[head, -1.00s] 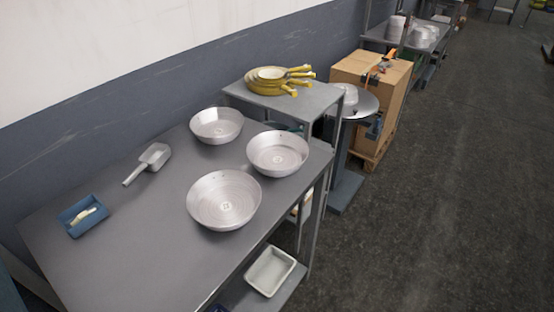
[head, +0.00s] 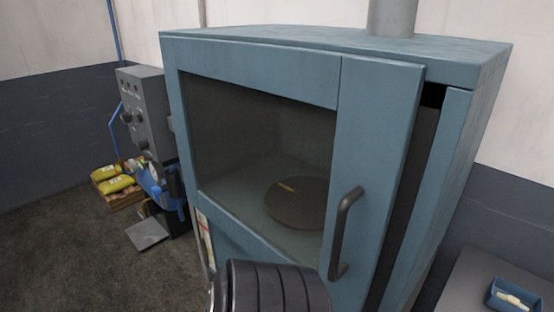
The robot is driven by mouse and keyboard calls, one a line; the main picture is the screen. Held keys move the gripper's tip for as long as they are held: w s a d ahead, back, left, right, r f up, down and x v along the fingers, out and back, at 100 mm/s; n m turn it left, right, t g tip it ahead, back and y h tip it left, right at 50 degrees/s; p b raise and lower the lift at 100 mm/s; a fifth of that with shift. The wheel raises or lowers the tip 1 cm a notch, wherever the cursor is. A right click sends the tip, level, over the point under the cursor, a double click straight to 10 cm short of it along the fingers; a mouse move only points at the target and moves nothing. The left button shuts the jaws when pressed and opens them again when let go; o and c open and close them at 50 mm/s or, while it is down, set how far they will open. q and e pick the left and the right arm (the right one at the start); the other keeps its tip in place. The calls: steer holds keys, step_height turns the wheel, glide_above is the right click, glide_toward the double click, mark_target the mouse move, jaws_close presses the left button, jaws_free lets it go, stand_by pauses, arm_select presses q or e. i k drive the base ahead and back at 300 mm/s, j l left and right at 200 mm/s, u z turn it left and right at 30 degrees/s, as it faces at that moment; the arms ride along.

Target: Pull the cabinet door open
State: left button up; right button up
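The cabinet (head: 475,110) is a blue metal box with a door (head: 375,130) on its front. The door has a large window and a dark vertical bar handle (head: 342,235) near its right edge. A dark gap shows between the door's right edge and the cabinet's side, so the door looks slightly ajar. Through the window I see a round dark disc (head: 297,203) inside. A dark ribbed part of my own arm shows at the bottom, in front of the cabinet's lower front. Neither gripper's fingers are in view.
A grey control box (head: 147,110) with knobs stands left of the cabinet. Yellow bags (head: 115,180) lie on a pallet by the wall. A grey table (head: 465,285) with a blue tray (head: 512,297) is at bottom right. Floor is clear at bottom left.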

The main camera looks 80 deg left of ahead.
mark_target(376, 99)
steer(key=k+j+u, duration=0.1)
steer(key=u, duration=2.65)
